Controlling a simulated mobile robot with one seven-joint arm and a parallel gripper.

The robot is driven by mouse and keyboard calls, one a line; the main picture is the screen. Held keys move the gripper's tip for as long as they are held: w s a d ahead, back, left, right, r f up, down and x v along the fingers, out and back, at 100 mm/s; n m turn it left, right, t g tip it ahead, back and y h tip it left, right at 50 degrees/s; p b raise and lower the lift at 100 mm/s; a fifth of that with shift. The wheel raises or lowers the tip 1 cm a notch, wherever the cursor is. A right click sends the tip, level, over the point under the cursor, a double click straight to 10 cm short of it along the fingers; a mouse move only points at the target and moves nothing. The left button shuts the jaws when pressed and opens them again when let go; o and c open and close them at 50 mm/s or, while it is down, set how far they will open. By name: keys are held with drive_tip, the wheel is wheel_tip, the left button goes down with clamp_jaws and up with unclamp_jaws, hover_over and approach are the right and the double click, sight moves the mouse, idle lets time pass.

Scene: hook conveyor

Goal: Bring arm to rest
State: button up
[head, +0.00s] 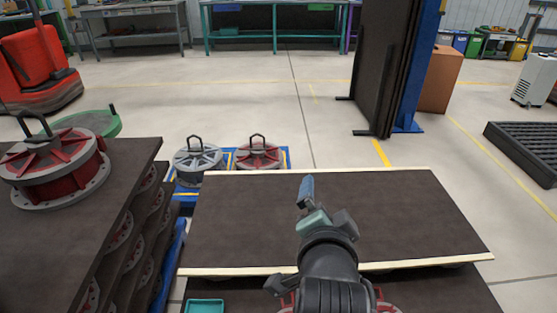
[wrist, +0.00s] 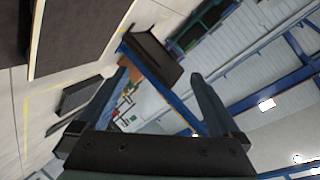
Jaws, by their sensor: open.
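My arm reaches forward over a dark panel with pale wooden edges in the head view. My gripper (head: 306,190) is at its end, its blue fingers pointing away from me above the panel (head: 400,205). In the wrist view my gripper (wrist: 160,76) shows two blue fingers spread well apart. Nothing is between them, and only the far hall shows through the gap. The fingers are seen nearly edge-on in the head view, so the gap does not show there.
A red and grey hooked part (head: 62,165) sits on a dark stacked board at left. A grey hooked part (head: 198,160) and a red one (head: 258,154) lie beyond the panel on a blue pallet. A tall dark panel stand (head: 385,65) rises behind. Floor beyond is mostly clear.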

drive_tip(key=s+a+r+n+t, duration=0.1)
drive_tip(key=a+r+n+t, duration=0.15)
drive_tip(key=r, duration=0.75)
drive_tip(key=s+a+r+n+t, duration=0.1)
drive_tip(key=r+n+t, duration=0.25)
drive_tip(key=r, duration=0.75)
drive_tip(key=s+a+r+n+t+y+p, duration=0.1)
drive_tip(key=s+a+r+n+t, duration=0.2)
drive_tip(key=s+r, duration=0.5)
drive_tip(key=s+a+r+n+t+y+p, duration=0.1)
drive_tip(key=s+r+n+t+p, duration=0.25)
drive_tip(key=r, duration=0.85)
wheel_tip(320, 180, up, 18)
drive_tip(key=t+p, duration=0.1)
drive_tip(key=p, duration=1.5)
drive_tip(key=shift+m+p, duration=0.35)
